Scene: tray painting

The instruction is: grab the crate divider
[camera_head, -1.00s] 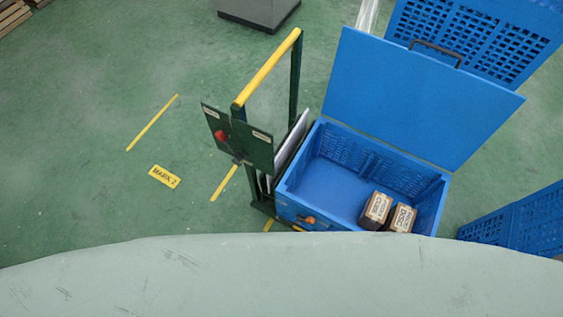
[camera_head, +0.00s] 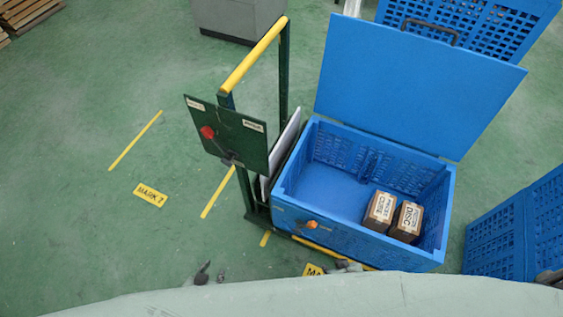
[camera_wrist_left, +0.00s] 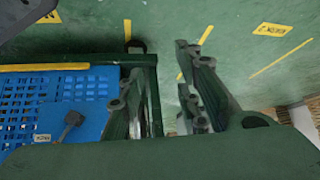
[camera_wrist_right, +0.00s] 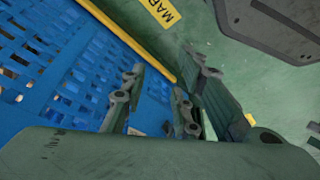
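A pale flat panel (camera_head: 282,154), which looks like the crate divider, stands on edge between the green cart post and the left wall of the blue crate (camera_head: 330,233). It is partly hidden by the green control plate. My left gripper (camera_head: 210,274) shows only as dark tips at the lower edge of the head view, below and left of the panel. In the left wrist view (camera_wrist_left: 162,85) its fingers are apart with nothing between them. My right gripper (camera_wrist_right: 158,95) is also open and empty in its wrist view, with blue mesh beside it.
Two labelled brown boxes (camera_head: 393,213) lie inside the crate at the right, and its lid (camera_head: 410,85) is raised. The green plate (camera_head: 228,132) with a red knob and the yellow handlebar (camera_head: 254,54) stand left of the panel. Floor farther left is clear.

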